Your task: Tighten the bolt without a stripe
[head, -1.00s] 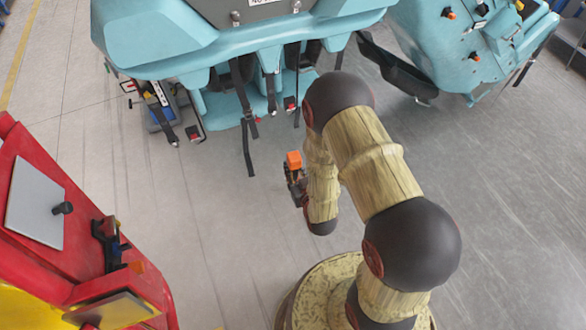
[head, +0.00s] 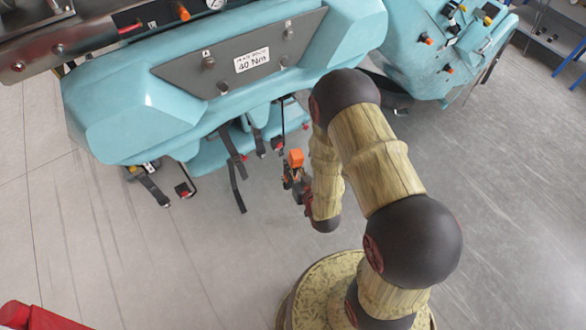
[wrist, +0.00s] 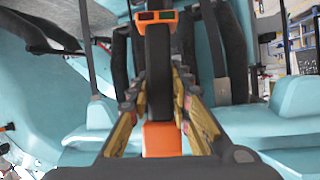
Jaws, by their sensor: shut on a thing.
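A grey plate (head: 235,55) is fixed to the teal train car (head: 120,110) in the head view, with a white label (head: 252,60) reading 40 Nm. Several bolts sit near its corners, including an upper-left bolt (head: 208,62), a lower-left bolt (head: 222,88), an upper-right bolt (head: 290,33) and a lower-right bolt (head: 284,61). Stripes are too small to tell. My gripper (head: 296,181) is below the plate, apart from it. In the wrist view it is shut on a black and orange tool (wrist: 157,60), which has a small green display.
Black straps (head: 233,165) hang under the teal car, left of my gripper. A second teal car (head: 440,45) stands at the upper right. A grey metal panel with red and orange parts (head: 100,35) is at the upper left. A red corner (head: 35,316) shows lower left. The floor between is clear.

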